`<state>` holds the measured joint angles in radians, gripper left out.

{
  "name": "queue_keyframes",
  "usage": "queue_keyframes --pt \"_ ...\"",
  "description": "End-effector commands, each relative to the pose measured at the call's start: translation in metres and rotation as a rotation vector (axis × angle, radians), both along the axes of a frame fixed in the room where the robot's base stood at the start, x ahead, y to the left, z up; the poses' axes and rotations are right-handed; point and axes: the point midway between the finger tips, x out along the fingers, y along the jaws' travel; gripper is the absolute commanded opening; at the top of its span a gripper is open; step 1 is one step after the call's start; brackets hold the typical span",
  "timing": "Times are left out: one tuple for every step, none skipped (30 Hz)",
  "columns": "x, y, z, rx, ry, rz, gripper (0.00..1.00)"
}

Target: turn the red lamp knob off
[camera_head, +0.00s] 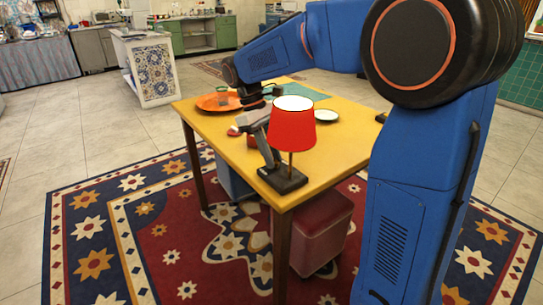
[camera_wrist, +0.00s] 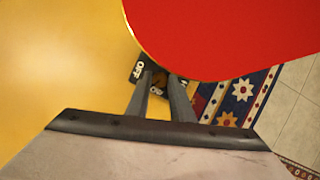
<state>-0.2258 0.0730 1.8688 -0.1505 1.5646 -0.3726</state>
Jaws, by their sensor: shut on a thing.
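The lamp has a red shade (camera_head: 291,128) and a black base (camera_head: 283,180) on the near corner of the yellow table. In the wrist view the red shade (camera_wrist: 225,35) fills the upper right. The base (camera_wrist: 138,68) shows below it, with a white OFF label. My gripper (camera_head: 271,165) reaches down beside the shade to the base. In the wrist view, the fingers of my gripper (camera_wrist: 160,78) are close together over the base, shut on a small brownish knob (camera_wrist: 159,76), mostly hidden between the tips. The knob's setting cannot be read.
The yellow table (camera_head: 335,150) also holds an orange plate (camera_head: 218,102), a small white plate (camera_head: 326,116) and a small red item (camera_head: 233,131) behind my gripper. A red stool (camera_head: 322,235) stands under the table. The shade is very close to my gripper.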

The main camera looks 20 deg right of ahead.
Motion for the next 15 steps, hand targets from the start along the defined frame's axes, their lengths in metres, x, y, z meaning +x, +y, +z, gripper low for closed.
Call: queue_keyframes --pt "0.0010 -0.0011 0.0001 0.001 0.000 -0.047 0.00" --pt "0.0011 -0.0015 0.0002 0.001 -0.001 -0.076 0.00" --pt "0.0013 -0.0019 0.0004 0.001 -0.001 -0.114 0.00" --pt "0.0013 -0.0018 0.0003 0.001 0.000 -0.142 0.00" --pt "0.0014 -0.0021 0.0004 0.001 0.000 -0.170 0.00" --pt "0.0017 -0.0027 0.0002 0.000 0.000 -0.208 0.00" --pt "0.0018 -0.0029 0.0002 0.001 0.000 -0.238 0.00" --pt "0.0019 -0.0032 0.0001 0.001 0.000 -0.267 0.00" --pt "0.0020 -0.0035 0.0001 0.000 -0.001 -0.304 0.00" --pt "0.0020 -0.0036 0.0000 0.001 0.000 -0.332 0.00" --pt "0.0021 -0.0038 0.0000 0.001 0.000 -0.361 0.00" --pt "0.0022 -0.0046 -0.0001 0.001 -0.001 -0.399 0.00" --pt "0.0023 -0.0048 0.0000 0.001 -0.001 -0.428 0.00" --pt "0.0023 -0.0048 0.0000 0.002 0.000 -0.456 0.00" --pt "0.0023 -0.0052 0.0000 0.001 -0.001 -0.493 0.00"
